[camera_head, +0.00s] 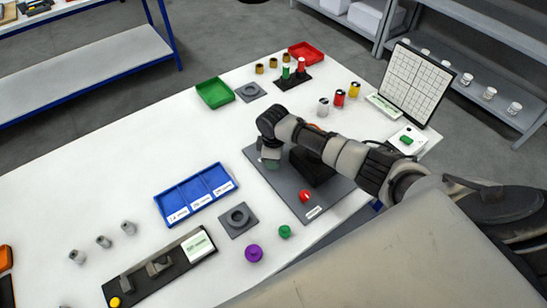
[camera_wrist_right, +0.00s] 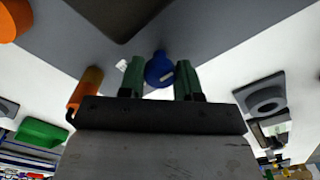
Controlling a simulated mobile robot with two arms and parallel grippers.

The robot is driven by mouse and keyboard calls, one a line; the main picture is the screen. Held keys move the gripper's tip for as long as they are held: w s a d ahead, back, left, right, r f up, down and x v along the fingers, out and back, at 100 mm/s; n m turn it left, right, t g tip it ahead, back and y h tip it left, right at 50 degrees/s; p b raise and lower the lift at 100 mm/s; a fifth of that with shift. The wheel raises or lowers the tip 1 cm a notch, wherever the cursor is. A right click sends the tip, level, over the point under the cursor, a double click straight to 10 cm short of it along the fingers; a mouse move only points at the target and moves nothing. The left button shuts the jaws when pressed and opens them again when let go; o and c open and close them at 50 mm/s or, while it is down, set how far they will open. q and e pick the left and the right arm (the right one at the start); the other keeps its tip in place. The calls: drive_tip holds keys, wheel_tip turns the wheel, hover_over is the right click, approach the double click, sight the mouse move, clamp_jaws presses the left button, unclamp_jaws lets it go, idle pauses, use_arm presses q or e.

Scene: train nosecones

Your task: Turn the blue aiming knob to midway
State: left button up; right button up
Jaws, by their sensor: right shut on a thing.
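The blue aiming knob (camera_wrist_right: 159,68) shows in the right wrist view, between the two green fingers of my right gripper (camera_wrist_right: 161,78). It bears a small light mark. The fingers are shut on its sides. In the head view my right gripper (camera_head: 269,158) points down over the left part of a dark grey panel (camera_head: 322,201), and the blue knob is hidden there. My left gripper is not in view.
The panel bears a black block (camera_head: 312,167) and a red button (camera_head: 305,196). A blue tray (camera_head: 203,206), a grey ring fixture (camera_head: 238,219), a purple knob (camera_head: 254,253) and a green knob (camera_head: 285,231) stand near. A gridded board (camera_head: 413,80) stands at the right.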

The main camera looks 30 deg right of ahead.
drive_tip(key=o, duration=0.9)
drive_tip(key=shift+r, duration=0.1)
wheel_tip(320, 180, up, 11)
drive_tip(key=shift+f+b, duration=0.15)
drive_tip(key=shift+b, duration=0.7)
